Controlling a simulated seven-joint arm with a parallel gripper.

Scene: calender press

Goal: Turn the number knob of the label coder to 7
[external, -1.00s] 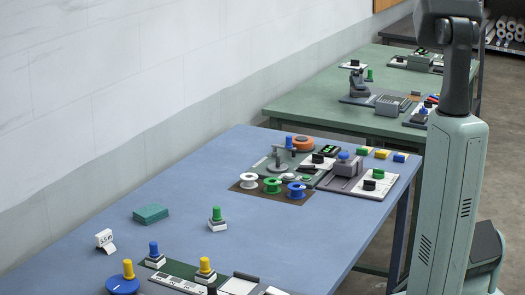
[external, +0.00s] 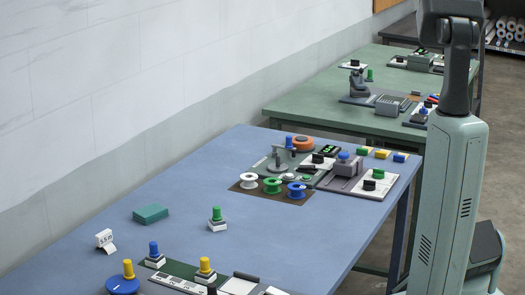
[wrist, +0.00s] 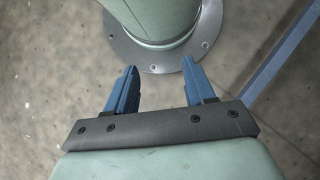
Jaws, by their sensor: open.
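My gripper (wrist: 160,72) is open and empty in the wrist view, its two blue fingers apart above the grey floor and my own base. It is outside the external view, where only part of my arm shows. I cannot tell for certain which device is the label coder. Black knobs on pale plates stand at the blue table's far end, one on the right plate (external: 373,180) and one farther back (external: 318,158). Their markings are too small to read. The board at the near edge (external: 178,270) is partly cut off by the frame.
The blue table (external: 290,235) has clear room in its middle. Spools (external: 272,186) sit at the far end. A green table (external: 300,112) with devices stands behind.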

